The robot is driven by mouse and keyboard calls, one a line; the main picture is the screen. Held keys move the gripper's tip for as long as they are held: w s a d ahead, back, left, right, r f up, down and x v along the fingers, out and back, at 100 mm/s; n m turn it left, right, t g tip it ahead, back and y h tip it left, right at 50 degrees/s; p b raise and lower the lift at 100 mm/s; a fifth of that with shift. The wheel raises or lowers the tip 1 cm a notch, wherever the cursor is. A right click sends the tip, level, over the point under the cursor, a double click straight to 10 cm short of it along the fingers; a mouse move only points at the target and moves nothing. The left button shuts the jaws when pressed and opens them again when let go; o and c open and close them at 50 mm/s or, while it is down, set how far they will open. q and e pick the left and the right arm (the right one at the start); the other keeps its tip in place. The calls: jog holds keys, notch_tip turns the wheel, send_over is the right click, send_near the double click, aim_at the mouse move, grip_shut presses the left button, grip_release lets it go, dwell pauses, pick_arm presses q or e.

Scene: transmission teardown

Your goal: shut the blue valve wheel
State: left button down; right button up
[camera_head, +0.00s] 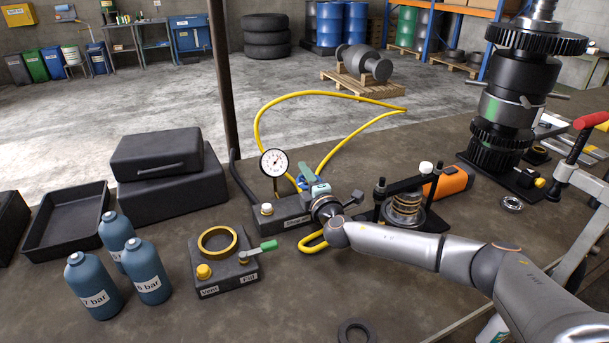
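My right arm reaches in from the right, and its gripper (311,187) is at the right end of the dark block labelled "Charge" (274,217). A small patch of blue (302,181) shows at the gripper's far side, close to its fingertips; it looks like part of the blue valve wheel. The gripper hides most of the wheel. I cannot tell whether the fingers are closed on it or only beside it. A round white pressure gauge (274,162) stands on the block. My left gripper is out of view.
A yellow hose (258,127) loops behind the block. A spring fixture (406,206) stands close right of my wrist. A vent and fill block (222,264), blue bottles (148,272) and black cases (172,181) are left. The front middle table is mostly clear.

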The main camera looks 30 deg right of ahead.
grip_shut()
jog(key=shift+f, duration=0.1)
jog(key=shift+d+f+m+h+b, duration=0.1)
jog(key=shift+m+h+b, duration=0.6)
jog(key=shift+h, duration=0.4)
jog(key=m+g+h, duration=0.1)
jog(key=h, duration=0.1)
jog(key=m+g+h+b, duration=0.1)
jog(key=m+h, duration=0.1)
jog(key=shift+s+d+h, duration=0.2)
jog(key=shift+d+h, duration=0.1)
jog(key=shift+d, duration=0.1)
jog(key=shift+s+d+m+g+h+b, duration=0.1)
jog(key=shift+d+m+g+h+b, duration=0.1)
jog(key=shift+m+g+h+b, duration=0.7)
jog(key=shift+h, duration=0.3)
jog(key=shift+o, duration=0.3)
grip_release()
